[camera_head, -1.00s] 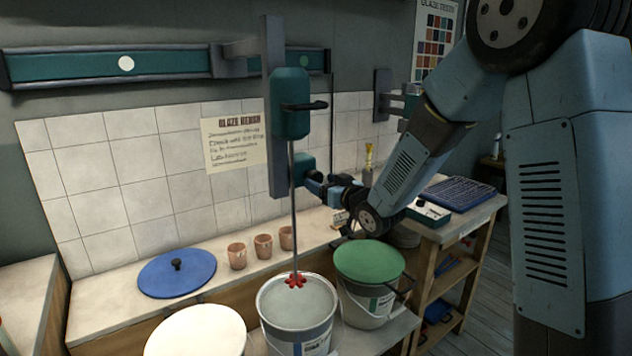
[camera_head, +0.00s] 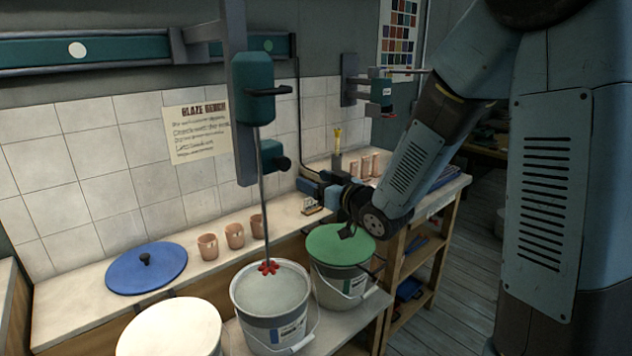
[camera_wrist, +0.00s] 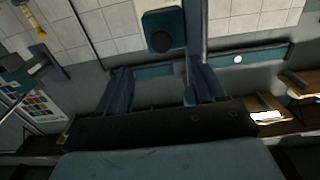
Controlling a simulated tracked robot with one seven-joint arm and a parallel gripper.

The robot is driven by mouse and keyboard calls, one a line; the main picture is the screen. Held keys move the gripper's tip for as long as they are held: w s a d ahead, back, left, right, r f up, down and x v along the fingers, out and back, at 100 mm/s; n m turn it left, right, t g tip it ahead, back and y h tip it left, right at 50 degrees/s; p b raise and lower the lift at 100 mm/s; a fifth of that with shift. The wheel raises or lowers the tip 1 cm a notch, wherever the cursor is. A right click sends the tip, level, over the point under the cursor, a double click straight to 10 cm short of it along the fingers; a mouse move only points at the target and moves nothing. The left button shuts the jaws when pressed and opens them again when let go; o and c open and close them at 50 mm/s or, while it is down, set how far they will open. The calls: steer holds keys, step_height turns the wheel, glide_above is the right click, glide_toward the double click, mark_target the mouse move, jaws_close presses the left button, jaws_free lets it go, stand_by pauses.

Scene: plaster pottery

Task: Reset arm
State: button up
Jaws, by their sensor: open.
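My gripper (camera_head: 302,178) is at the end of my arm, in front of the tiled wall and above the bench, left of the elbow. In the wrist view its two fingers (camera_wrist: 162,88) stand apart with nothing between them. The mixer's teal knob box (camera_head: 275,160) is just left of the gripper in the head view. In the wrist view a teal box with a dark round knob (camera_wrist: 162,38) lies beyond the fingers. The gap between gripper and knob is hard to judge.
The mixer's motor (camera_head: 254,90) hangs on a rail, its red paddle (camera_head: 268,268) in an open bucket (camera_head: 276,330). A green-lidded bucket (camera_head: 340,242) stands below my arm. Several clay cups (camera_head: 207,246) and a blue lid (camera_head: 147,268) are on the bench. Floor (camera_head: 455,300) is clear at right.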

steer(key=s+d+r+m+g+h, duration=0.1)
steer(key=s+d+r+m+h, duration=0.3)
steer(key=d, duration=0.4)
steer(key=s+d+r+m+g+h, duration=0.1)
steer(key=s+d+h, duration=0.4)
steer(key=d, duration=0.4)
steer(key=s+d+m+g+h, duration=0.1)
steer(key=s+d+g, duration=0.1)
steer(key=s, duration=0.7)
steer(key=s+d+m+g+h, duration=0.1)
steer(key=s+d+m+g, duration=0.1)
steer(key=s, duration=0.8)
steer(key=shift+d+r+g+h, duration=0.3)
steer(key=shift+d+r+g, duration=0.15)
steer(key=shift+g, duration=0.65)
